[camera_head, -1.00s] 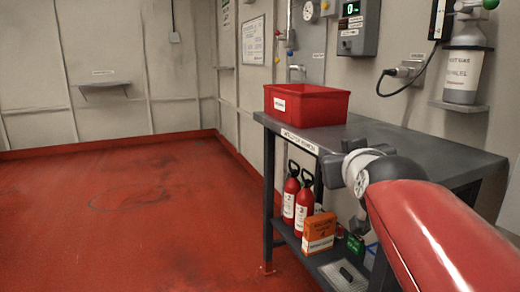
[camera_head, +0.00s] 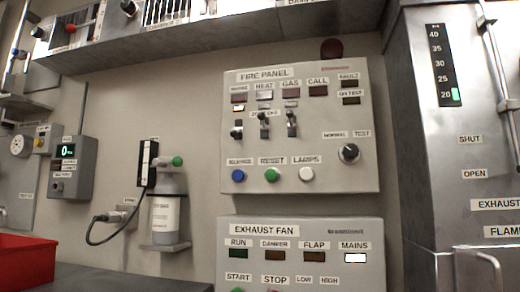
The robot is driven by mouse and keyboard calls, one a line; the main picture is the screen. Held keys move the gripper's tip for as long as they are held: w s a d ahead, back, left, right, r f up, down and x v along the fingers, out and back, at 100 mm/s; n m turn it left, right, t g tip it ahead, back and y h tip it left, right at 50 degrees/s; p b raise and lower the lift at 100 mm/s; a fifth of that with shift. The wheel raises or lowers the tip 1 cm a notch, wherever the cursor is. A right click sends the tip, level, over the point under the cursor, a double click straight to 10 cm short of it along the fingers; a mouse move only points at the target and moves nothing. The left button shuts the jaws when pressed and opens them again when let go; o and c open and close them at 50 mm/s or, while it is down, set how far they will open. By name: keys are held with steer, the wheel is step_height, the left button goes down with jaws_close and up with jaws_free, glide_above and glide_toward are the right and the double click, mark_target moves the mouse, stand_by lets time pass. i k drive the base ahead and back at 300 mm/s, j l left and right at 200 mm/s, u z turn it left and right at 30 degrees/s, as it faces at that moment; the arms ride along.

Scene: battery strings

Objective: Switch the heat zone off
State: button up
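The heat zone toggle (camera_head: 264,125) is the middle one of three; the left toggle (camera_head: 237,131) is under the smoke column and the right toggle (camera_head: 291,124) under GAS. The left toggle seems to sit lower than the other two, and a small lamp (camera_head: 238,108) above it looks lit. Exact lever positions are too small to tell. My gripper is out of view.
Below is the EXHAUST FAN panel (camera_head: 305,233) with its MAINS lamp (camera_head: 355,258) lit. A metal cabinet (camera_head: 465,150) stands at the right. A shelf (camera_head: 190,40) overhangs above. A gas detector bottle (camera_head: 165,218), grey worktop (camera_head: 125,279) and red bin (camera_head: 25,262) are at the left.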

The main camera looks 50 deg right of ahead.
mark_target(261, 116)
steer(key=z, duration=2)
